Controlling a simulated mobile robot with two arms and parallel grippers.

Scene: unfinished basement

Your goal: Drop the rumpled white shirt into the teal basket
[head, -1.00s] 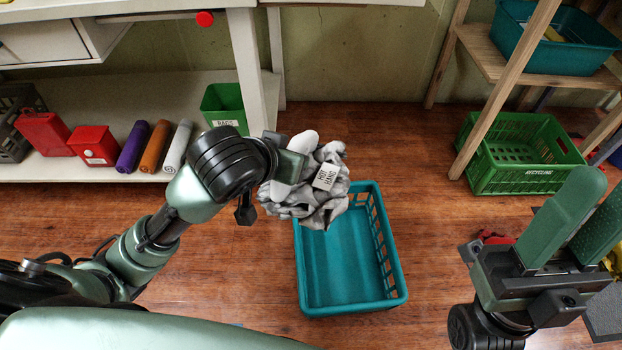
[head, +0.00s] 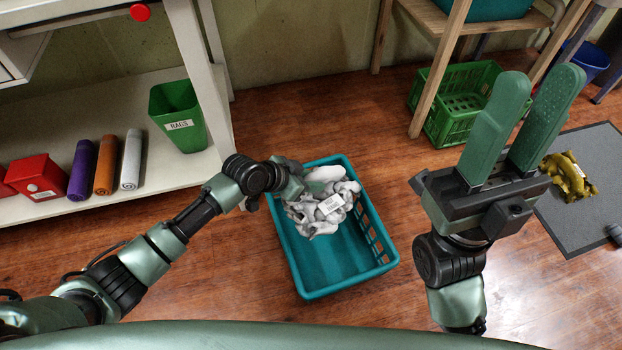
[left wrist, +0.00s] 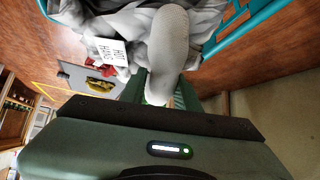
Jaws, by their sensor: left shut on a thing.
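The rumpled white-grey shirt (head: 322,208) with a white printed tag hangs bunched in my left gripper (head: 300,182), which is shut on it. The shirt is over the far part of the teal basket (head: 335,280); I cannot tell whether it touches the basket floor. In the left wrist view the shirt (left wrist: 190,30) fills the top, and the basket's teal rim (left wrist: 245,22) shows beside it. My right gripper (head: 527,92) is raised at the right, its two green fingers apart with nothing between them.
A green bin marked RAGS (head: 180,115) and rolled cloths (head: 105,165) stand on the white shelf at left. A green crate (head: 455,105) sits under a wooden rack. A yellow crumpled item (head: 568,175) lies on a grey mat (head: 580,218). Wooden floor around the basket is clear.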

